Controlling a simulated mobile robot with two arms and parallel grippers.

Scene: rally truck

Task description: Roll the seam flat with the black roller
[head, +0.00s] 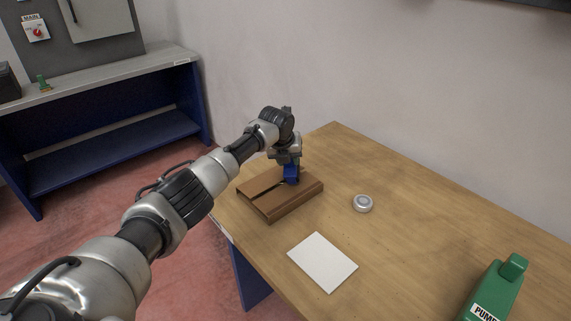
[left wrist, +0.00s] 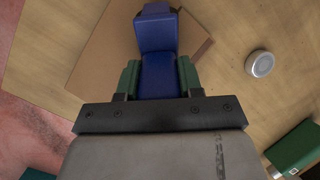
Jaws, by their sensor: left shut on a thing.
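A brown block (head: 292,204) with a dark seam (head: 262,190) across its top lies near the table's left edge. It also shows in the left wrist view (left wrist: 100,52). My left gripper (head: 290,166) is over the block's far part, pointing down. In the left wrist view its green fingers (left wrist: 158,78) are shut on a blue handle (left wrist: 158,40) with dark parts at its far end. The handle's lower end is at or just above the block's top; I cannot tell if it touches. No black roller wheel shows clearly. My right gripper is not in view.
On the wooden table (head: 420,235) are a white sheet or pad (head: 322,262), a round silver disc (head: 362,203) and a green pump unit (head: 494,292) at the near right. A blue and grey bench (head: 110,85) stands at the left. The table's back is clear.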

